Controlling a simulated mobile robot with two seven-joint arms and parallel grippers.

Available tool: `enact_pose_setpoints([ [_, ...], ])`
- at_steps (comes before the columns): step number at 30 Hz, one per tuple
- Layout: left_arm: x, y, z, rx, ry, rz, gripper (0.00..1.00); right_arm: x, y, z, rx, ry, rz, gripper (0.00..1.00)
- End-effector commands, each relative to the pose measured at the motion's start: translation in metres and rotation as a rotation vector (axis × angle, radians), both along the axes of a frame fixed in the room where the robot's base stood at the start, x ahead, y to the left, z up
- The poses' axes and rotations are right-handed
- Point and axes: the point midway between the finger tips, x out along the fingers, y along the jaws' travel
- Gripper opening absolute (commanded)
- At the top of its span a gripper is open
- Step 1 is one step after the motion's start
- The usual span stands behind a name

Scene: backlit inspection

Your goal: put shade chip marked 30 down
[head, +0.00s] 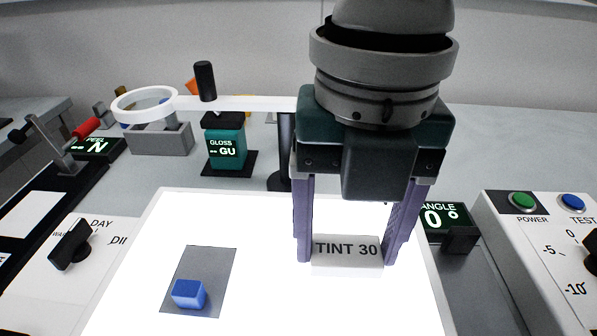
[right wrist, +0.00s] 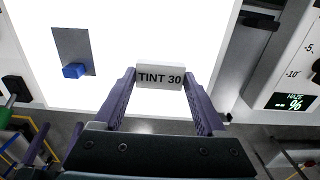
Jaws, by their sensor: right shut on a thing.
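The white shade chip marked TINT 30 (head: 346,251) is between the two purple fingers of my right gripper (head: 346,256). The right gripper is shut on it and points down over the right part of the bright light panel (head: 265,215). In the right wrist view the chip (right wrist: 160,76) sits level between the fingertips, with its label readable. I cannot tell whether its underside touches the panel. My left gripper does not show in the head view.
A grey tinted rectangle (head: 222,262) with a blue block (head: 188,294) on it lies on the panel's left. A ring magnifier arm (head: 240,103) and the gloss meter (head: 226,145) stand behind. The angle display (head: 444,217) and power console (head: 530,250) are at right. The panel between is bare.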

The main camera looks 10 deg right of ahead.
Motion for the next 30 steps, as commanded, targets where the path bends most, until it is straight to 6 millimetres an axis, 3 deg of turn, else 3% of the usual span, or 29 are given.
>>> enact_pose_setpoints([
  [11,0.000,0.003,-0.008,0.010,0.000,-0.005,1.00,-0.001,0.000,-0.045,-0.001,0.001,0.000,0.20],
  [22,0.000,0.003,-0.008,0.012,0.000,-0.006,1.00,0.000,0.000,-0.049,0.000,-0.001,0.000,0.20],
  [23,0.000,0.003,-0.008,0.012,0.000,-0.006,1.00,0.000,0.000,-0.050,0.000,-0.001,0.000,0.75],
  [30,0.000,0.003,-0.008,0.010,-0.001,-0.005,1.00,0.000,0.000,-0.049,0.000,-0.001,0.001,1.00],
])
